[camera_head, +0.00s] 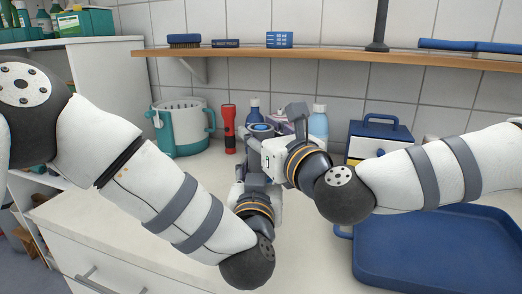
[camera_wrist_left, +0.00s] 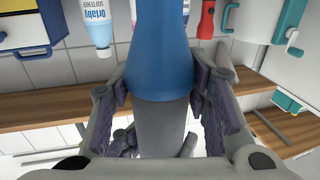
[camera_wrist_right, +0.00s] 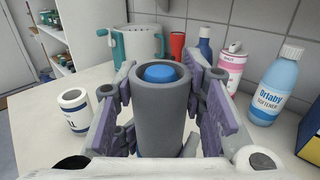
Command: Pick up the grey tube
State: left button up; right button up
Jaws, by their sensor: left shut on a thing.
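The grey tube (camera_wrist_right: 160,115) is upright between the fingers of my right gripper (camera_wrist_right: 160,85) in the right wrist view. A blue round piece (camera_wrist_right: 159,73) shows recessed inside its top rim. In the upside-down left wrist view, the tube (camera_wrist_left: 164,128) is between the fingers of my left gripper (camera_wrist_left: 162,90), which is shut on it. A wide blue part (camera_wrist_left: 164,50) continues from the tube's end there. The right fingers are close on both sides of the tube, but whether they press on it is unclear. In the head view both grippers meet at the tube and mostly hide it.
A white and teal pot (camera_head: 180,128), red flashlight (camera_head: 229,130), dark blue bottle (camera_wrist_right: 203,50), pink-labelled bottle (camera_wrist_right: 231,68) and softener bottle (camera_wrist_right: 274,88) stand behind. A blue tray (camera_head: 440,250) lies at right. A small white container (camera_wrist_right: 74,108) is left. A wooden shelf (camera_head: 350,56) runs above.

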jog(key=shift+c, duration=0.6)
notch_tip(320, 180, up, 18)
pick_arm(q)
jog(key=o, duration=1.2)
jog(key=shift+s, duration=0.1)
